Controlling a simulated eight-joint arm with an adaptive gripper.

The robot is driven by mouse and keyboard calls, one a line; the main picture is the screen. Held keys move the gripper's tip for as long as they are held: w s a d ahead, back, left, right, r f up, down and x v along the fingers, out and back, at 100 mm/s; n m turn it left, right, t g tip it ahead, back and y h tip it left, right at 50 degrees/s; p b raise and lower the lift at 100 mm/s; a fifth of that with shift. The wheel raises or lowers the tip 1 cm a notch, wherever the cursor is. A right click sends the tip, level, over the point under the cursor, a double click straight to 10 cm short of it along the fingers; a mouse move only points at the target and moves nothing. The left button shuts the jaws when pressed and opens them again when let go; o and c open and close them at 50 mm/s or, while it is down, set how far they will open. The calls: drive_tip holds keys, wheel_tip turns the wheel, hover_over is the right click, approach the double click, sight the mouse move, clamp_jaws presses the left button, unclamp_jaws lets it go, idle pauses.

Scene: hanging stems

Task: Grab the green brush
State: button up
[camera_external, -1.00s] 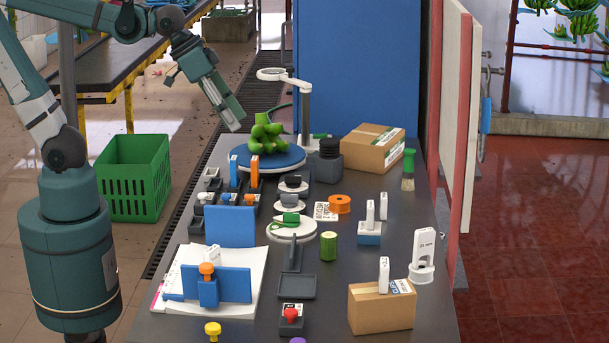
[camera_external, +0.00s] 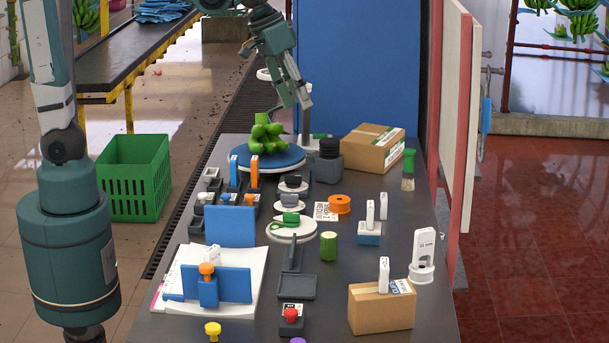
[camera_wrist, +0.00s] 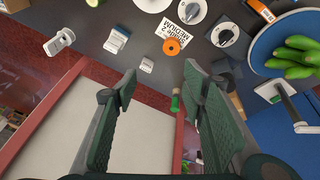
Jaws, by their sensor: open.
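The green brush (camera_external: 409,168) stands upright at the right edge of the table, its green handle up and its pale bristles down. In the wrist view the brush (camera_wrist: 175,101) shows small, between the two fingers and nearer the right one. My gripper (camera_external: 301,100) is above the back of the table, left of the brush and well apart from it. In the wrist view my gripper (camera_wrist: 160,76) has its fingers spread, with nothing held between them.
A cardboard box (camera_external: 372,148) lies left of the brush. A white panel with a red post (camera_external: 468,130) rises just beyond the table's right edge. Green bananas (camera_external: 266,135) rest on a blue round plate. A tall blue panel (camera_external: 356,70) stands behind.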

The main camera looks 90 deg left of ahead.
drive_tip(key=w+a+f+n+g+p, duration=0.15)
drive_tip(key=w+a, duration=0.35)
drive_tip(key=w, duration=0.5)
drive_tip(key=n+g+p, duration=0.2)
drive_tip(key=n, duration=0.3)
hover_over(409, 150)
drive_tip(key=s+d, duration=0.6)
wheel_tip(409, 150, down, 11)
drive_tip(key=w+a+f, duration=0.1)
drive_tip(key=w+f, duration=0.1)
drive_tip(key=f, duration=0.1)
drive_tip(key=w+a+f+n+p, duration=0.1)
drive_tip(key=a+f, duration=0.1)
drive_tip(key=f, duration=0.1)
drive_tip(key=w+a+f+n, duration=0.1)
drive_tip(key=w+a+f, duration=0.1)
drive_tip(key=f, duration=0.1)
drive_tip(key=shift+w+a+n+g+h, duration=0.2)
drive_tip(key=shift+w+n+g+h, duration=0.05)
drive_tip(key=shift+w+g+h, duration=0.1)
drive_tip(key=shift+w+a+f, duration=0.15)
drive_tip(key=shift+a+f, duration=0.1)
drive_tip(key=shift+f, duration=0.25)
drive_tip(key=shift+f, duration=1.3)
